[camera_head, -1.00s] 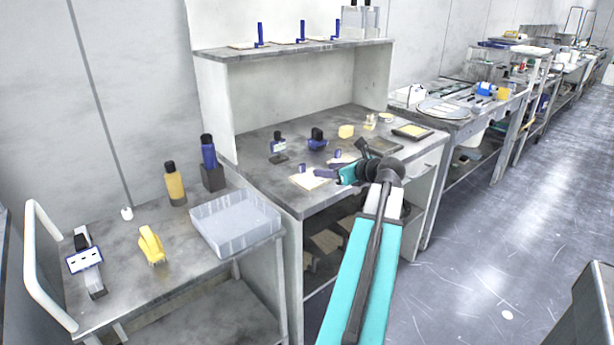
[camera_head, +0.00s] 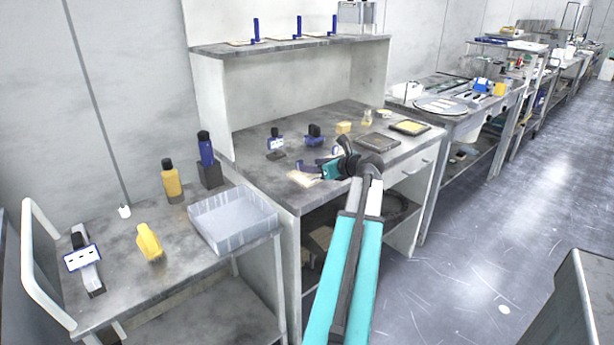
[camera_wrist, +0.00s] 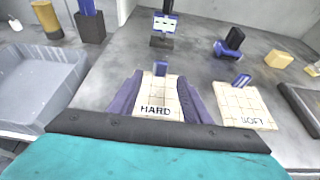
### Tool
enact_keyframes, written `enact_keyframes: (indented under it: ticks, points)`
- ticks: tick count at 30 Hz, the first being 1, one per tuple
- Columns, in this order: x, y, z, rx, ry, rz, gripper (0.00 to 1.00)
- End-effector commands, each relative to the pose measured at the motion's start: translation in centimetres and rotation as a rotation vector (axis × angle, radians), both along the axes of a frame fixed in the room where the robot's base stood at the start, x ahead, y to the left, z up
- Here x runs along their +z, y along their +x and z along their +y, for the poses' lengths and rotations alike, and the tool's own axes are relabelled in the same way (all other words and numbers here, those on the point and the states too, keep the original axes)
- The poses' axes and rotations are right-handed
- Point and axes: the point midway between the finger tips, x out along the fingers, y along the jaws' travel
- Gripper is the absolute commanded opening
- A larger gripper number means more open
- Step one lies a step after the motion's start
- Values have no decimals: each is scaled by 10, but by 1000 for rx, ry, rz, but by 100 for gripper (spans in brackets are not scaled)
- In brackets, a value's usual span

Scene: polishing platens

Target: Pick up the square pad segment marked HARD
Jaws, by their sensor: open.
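The square cream pad segment marked HARD (camera_wrist: 158,97) lies on the workbench, with a small blue tab (camera_wrist: 160,68) standing at its far end. In the wrist view it shows between the two purple fingers of my gripper (camera_wrist: 158,90), which are open with one finger on each side. I cannot tell whether the fingers touch it. In the head view my gripper (camera_head: 312,167) is low over the bench's front left, partly hiding the pad (camera_head: 301,179).
A grey bin (camera_head: 232,221) stands on the cart at left. Behind the pads are a blue-and-white labelled stand (camera_wrist: 163,25), a blue holder (camera_wrist: 230,46) and a yellow block (camera_wrist: 278,59). A dark tray (camera_head: 377,142) lies to the right. A shelf (camera_head: 290,45) is above the bench.

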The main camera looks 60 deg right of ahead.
Motion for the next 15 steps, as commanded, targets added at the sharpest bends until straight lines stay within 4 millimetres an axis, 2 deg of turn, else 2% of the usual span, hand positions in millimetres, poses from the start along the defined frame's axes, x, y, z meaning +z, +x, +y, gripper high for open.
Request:
enact_keyframes:
  ticks: [6,15]
  points:
    - [-10,25,-9,1,1,1,44]
    - [-14,31,-11,-1,0,0,44]
